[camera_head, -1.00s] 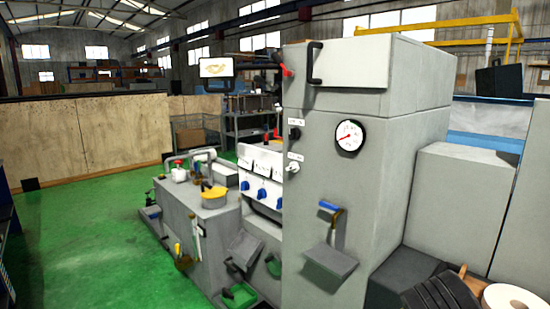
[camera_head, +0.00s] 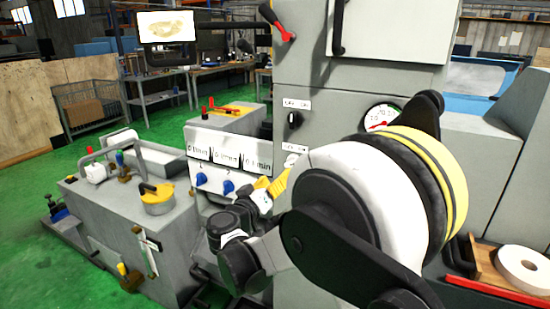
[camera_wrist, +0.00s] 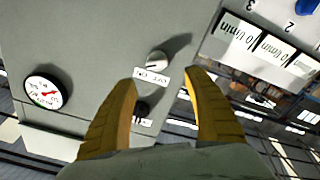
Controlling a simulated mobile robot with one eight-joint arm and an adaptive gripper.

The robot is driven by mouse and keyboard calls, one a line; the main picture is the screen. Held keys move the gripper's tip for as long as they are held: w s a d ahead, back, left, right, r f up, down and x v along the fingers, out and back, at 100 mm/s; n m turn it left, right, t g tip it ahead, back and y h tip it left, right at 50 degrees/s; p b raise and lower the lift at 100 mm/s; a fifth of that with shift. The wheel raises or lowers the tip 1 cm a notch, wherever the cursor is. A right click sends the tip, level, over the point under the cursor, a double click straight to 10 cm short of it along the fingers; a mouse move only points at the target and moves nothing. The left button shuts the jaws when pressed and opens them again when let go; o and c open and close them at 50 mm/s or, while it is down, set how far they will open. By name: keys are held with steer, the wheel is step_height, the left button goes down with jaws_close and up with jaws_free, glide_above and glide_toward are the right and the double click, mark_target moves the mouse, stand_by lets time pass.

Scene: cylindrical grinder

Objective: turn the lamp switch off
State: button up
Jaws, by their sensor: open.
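Two rotary switches sit one above the other on the grey cabinet, a black knob (camera_head: 294,119) and a pale knob (camera_head: 290,161) below it, each with a small label. I cannot read the labels well enough to tell which is the lamp switch. The pale knob (camera_wrist: 156,58) also shows in the upside-down wrist view, between my fingertips' directions. The black knob (camera_wrist: 141,107) shows there near the left finger. My gripper (camera_head: 270,186) has yellow fingers, spread and empty, facing the cabinet near the pale knob. In the wrist view my gripper (camera_wrist: 160,76) appears apart from the knob.
A pressure gauge (camera_head: 381,117) is right of the switches. A panel of blue knobs (camera_head: 228,187) lies left of my gripper. A red-handled lever (camera_head: 278,24) is above. Green floor is open at left.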

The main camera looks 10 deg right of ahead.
steer(key=b+x, duration=0.1)
steer(key=x, duration=0.3)
steer(key=b+x, duration=0.1)
steer(key=x, duration=0.4)
steer(key=shift+s+d, duration=0.2)
steer(key=shift+d, duration=0.1)
steer(key=shift+w+d, duration=0.35)
steer(key=shift+w, duration=0.25)
steer(key=c, duration=1.2)
